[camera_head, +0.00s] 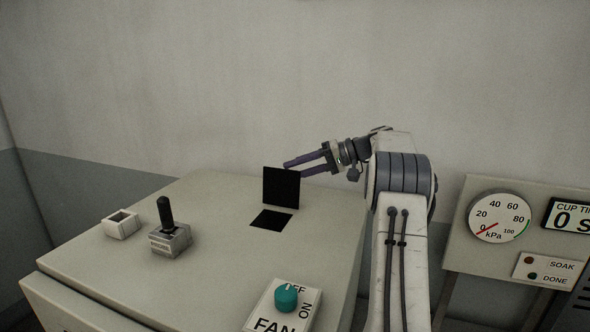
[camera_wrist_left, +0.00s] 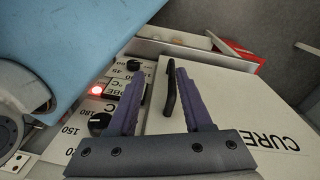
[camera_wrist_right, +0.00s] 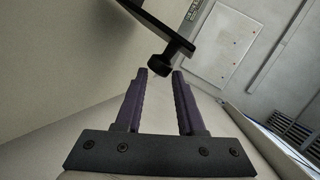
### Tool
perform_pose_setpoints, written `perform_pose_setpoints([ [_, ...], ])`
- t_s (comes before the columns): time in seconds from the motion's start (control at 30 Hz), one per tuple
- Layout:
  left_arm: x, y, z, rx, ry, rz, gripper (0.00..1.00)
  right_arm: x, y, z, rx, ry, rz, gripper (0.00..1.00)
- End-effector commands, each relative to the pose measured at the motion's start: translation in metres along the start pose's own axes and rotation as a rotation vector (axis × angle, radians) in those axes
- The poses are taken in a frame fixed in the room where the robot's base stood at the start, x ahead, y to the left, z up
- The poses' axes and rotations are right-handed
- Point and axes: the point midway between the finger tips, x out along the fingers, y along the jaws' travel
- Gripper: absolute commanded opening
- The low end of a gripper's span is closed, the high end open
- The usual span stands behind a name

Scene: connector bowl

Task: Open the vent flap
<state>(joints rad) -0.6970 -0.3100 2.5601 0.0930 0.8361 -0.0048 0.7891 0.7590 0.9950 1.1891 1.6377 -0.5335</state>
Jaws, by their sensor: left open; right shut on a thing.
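The vent flap (camera_head: 281,187), a black square plate, stands upright on the sloping cabinet top. In front of it is the dark square vent opening (camera_head: 271,219). My right gripper (camera_head: 296,169) is at the flap's upper right edge, its jaws shut on the flap's dark knob. In the right wrist view the knob (camera_wrist_right: 159,65) sits at the fingertips (camera_wrist_right: 160,72), with the flap's dark underside above it. My left gripper (camera_wrist_left: 153,69) is open, shown only in the left wrist view. A black handle (camera_wrist_left: 171,88) appears between its fingers; whether they touch cannot be told.
The cabinet top (camera_head: 205,255) also carries a black-handled lever (camera_head: 167,220), a small white open box (camera_head: 121,224) and a teal FAN knob (camera_head: 286,296). A gauge panel (camera_head: 456,247) stands at right. A white CURE panel (camera_wrist_left: 235,110) and dials show in the left wrist view.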

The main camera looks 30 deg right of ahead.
Motion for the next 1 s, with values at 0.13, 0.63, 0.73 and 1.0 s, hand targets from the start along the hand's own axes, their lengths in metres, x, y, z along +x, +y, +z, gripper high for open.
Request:
perform_pose_setpoints([
  [0.13,0.002,0.000,0.000,0.000,0.000,0.000,0.50,0.005,0.013,0.008,0.022,-0.032,0.011,0.00],
  [0.63,0.002,0.000,0.000,0.000,0.000,0.000,0.50,0.006,0.012,0.008,0.018,-0.034,0.010,0.69],
  [0.73,0.001,0.000,0.000,0.000,0.000,0.000,0.50,0.005,0.010,0.007,0.016,-0.031,0.010,0.69],
  [1.0,0.004,0.000,0.000,0.000,0.000,0.000,0.50,-0.004,0.010,0.005,0.012,-0.024,0.011,0.69],
])
